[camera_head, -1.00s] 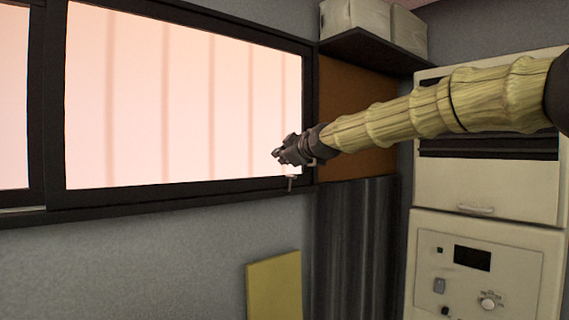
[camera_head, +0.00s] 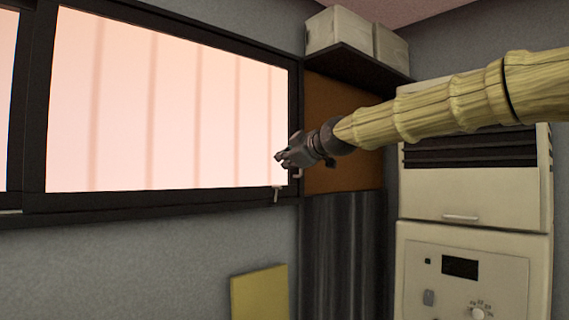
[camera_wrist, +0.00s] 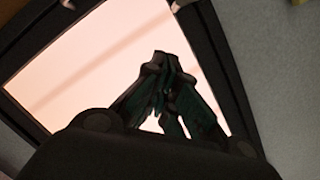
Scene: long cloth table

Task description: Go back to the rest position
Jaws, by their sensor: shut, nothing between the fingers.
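My gripper (camera_head: 284,158) is at the end of my arm, which reaches in from the right in the head view. It is raised in front of the lower right corner of the window. In the wrist view my gripper (camera_wrist: 162,66) shows its fingers drawn together against the bright pane, with nothing between them. The long cloth table is not in view.
A dark-framed window (camera_head: 165,110) fills the left. A shelf (camera_head: 356,63) with white boxes (camera_head: 338,28) is above the arm. A cream cabinet (camera_head: 470,200) stands at the right. A yellow board (camera_head: 259,293) is low on the wall.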

